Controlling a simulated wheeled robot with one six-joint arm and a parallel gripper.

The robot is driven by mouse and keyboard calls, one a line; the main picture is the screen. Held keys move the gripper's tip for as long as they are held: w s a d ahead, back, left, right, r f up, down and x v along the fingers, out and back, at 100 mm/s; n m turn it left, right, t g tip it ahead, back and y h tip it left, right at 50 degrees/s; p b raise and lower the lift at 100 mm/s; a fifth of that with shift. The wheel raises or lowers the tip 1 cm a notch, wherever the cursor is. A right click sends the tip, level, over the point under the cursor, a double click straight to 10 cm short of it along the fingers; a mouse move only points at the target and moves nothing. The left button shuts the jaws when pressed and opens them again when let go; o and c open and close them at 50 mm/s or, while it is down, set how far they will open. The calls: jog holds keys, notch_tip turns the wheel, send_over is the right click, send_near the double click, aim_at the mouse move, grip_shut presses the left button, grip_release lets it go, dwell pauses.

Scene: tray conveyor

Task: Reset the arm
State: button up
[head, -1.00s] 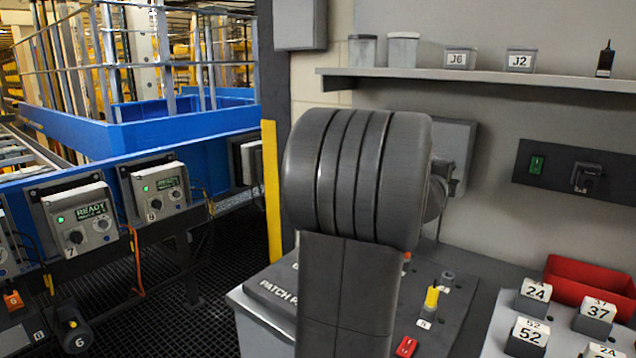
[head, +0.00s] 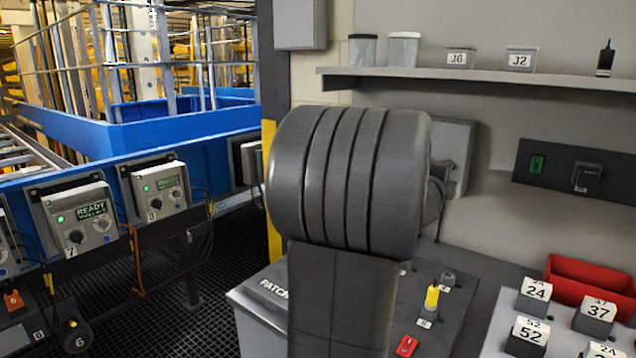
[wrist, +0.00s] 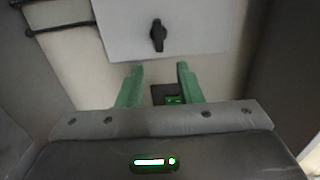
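My gripper (wrist: 156,70) shows in the wrist view with two green fingers spread apart and nothing between them. It faces the pale wall, below a light grey panel box with a black rotary knob (wrist: 157,35). In the head view my grey arm fills the middle and hides the gripper and part of the bench behind it.
The patch panel bench (head: 262,300) lies behind my arm, with a yellow plug (head: 431,297). Numbered blocks (head: 531,331) and a red bin (head: 592,282) stand at the right. A shelf (head: 480,76) holds jars and bins. Control boxes (head: 84,221) line the blue conveyor.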

aim_at(454, 168)
jog(key=p+x, duration=0.1)
jog(key=x, duration=0.6)
jog(key=shift+r, duration=0.1)
jog(key=n+p, duration=0.1)
jog(key=n, duration=0.1)
jog(key=r+n+p, duration=0.1)
jog(key=n, duration=0.1)
jog(key=shift+s+a+p, duration=0.15)
jog(key=shift+a+p, duration=0.05)
jog(key=shift+p, duration=0.1)
jog(key=n+p, duration=0.2)
jog(key=n, duration=0.1)
jog(key=n+p, duration=0.1)
jog(key=shift+a+r+n, duration=0.15)
jog(key=shift+r+n, duration=0.15)
jog(key=n+p, duration=0.1)
jog(key=n, duration=0.1)
jog(key=n+p, duration=0.1)
jog(key=p, duration=0.1)
jog(key=n+p, duration=0.2)
jog(key=shift+w+a+r+n, duration=0.25)
jog(key=shift+w+a+n, duration=0.05)
jog(key=shift+w, duration=0.1)
jog(key=shift+w+a+f+n+p, duration=0.1)
jog(key=shift+a+f+n+p, duration=0.05)
jog(key=shift+n+p, duration=1.1)
